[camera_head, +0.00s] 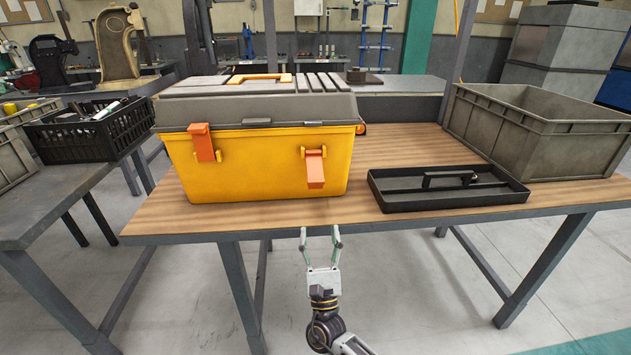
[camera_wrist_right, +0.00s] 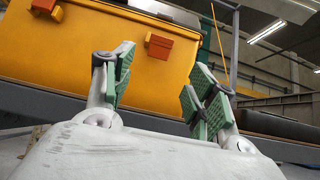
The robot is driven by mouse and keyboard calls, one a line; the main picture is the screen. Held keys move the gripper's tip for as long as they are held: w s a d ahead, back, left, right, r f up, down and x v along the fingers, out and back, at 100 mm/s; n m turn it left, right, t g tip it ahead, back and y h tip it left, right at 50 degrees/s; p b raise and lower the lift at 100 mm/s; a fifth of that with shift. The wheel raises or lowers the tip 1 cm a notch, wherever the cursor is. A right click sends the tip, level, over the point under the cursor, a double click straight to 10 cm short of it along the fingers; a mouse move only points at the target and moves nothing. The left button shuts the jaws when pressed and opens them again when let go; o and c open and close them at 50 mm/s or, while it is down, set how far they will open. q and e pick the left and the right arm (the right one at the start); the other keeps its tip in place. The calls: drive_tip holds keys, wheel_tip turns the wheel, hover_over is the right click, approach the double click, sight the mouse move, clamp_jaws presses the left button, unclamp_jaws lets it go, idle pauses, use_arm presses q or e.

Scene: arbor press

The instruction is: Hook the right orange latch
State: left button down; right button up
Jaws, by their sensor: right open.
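A yellow toolbox (camera_head: 250,168) with a closed grey lid (camera_head: 255,108) stands on the wooden table. Its right orange latch (camera_head: 315,169) hangs down on the front face, with its top away from the lid's rim. The left orange latch (camera_head: 202,142) stands up against the lid's edge. My right gripper (camera_head: 320,232) is open and empty, in front of the table's front edge and below the right latch. In the right wrist view, the right latch (camera_wrist_right: 159,46) shows above and between the open fingers (camera_wrist_right: 160,85). My left gripper is not in view.
A shallow black tray (camera_head: 450,204) lies right of the toolbox with a dark item inside. A grey crate (camera_head: 560,140) stands at the table's right. A black basket (camera_head: 90,135) sits on the left table. The table strip before the toolbox is clear.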

sight(316, 186)
drive_tip(key=p+x, duration=0.1)
drive_tip(key=x, duration=1.2)
drive_tip(key=shift+w+r, duration=0.25)
drive_tip(key=shift+w, duration=0.05)
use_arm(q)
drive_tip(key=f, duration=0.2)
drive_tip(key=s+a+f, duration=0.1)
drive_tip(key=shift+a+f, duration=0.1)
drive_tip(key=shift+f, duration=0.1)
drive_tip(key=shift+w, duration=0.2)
use_arm(e)
clamp_jaws()
